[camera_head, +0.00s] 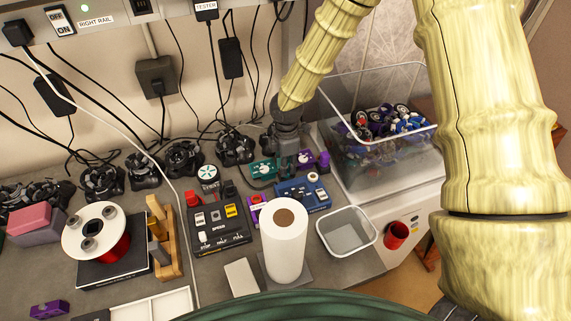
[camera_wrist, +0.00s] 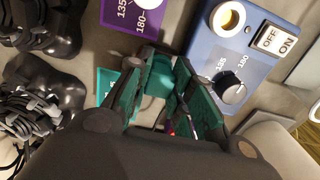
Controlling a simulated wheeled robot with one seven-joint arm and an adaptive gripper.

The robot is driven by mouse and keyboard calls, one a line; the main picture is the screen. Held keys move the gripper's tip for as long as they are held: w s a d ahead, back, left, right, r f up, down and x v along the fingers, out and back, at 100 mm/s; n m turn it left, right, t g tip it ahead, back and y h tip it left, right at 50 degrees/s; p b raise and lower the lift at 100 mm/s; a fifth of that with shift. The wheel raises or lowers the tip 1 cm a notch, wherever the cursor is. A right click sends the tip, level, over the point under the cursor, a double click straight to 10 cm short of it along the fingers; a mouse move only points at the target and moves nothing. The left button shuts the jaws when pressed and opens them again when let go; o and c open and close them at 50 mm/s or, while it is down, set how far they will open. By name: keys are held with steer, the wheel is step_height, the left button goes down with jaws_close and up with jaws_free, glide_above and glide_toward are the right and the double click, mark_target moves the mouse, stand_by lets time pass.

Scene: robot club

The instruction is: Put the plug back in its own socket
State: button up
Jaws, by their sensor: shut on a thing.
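My gripper (camera_head: 286,168) is low over the bench, between a teal box (camera_head: 262,168) and a blue box (camera_head: 303,194). In the wrist view its teal-padded fingers (camera_wrist: 167,78) are close together. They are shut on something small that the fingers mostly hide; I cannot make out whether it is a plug. Small red and blue bits show between the fingers.
The blue box has a dial and OFF/ON switch in the wrist view (camera_wrist: 241,62). A purple box (camera_wrist: 140,22) lies beside it. A paper roll (camera_head: 284,245), grey bin (camera_head: 346,233), control box (camera_head: 219,224) and clear crate (camera_head: 385,165) stand around. Black cords hang along the wall.

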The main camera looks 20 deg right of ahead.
steer(key=shift+f, duration=0.2)
stand_by(0.7)
steer(key=o, duration=1)
steer(key=shift+o, duration=0.2)
step_height(320, 180, up, 12)
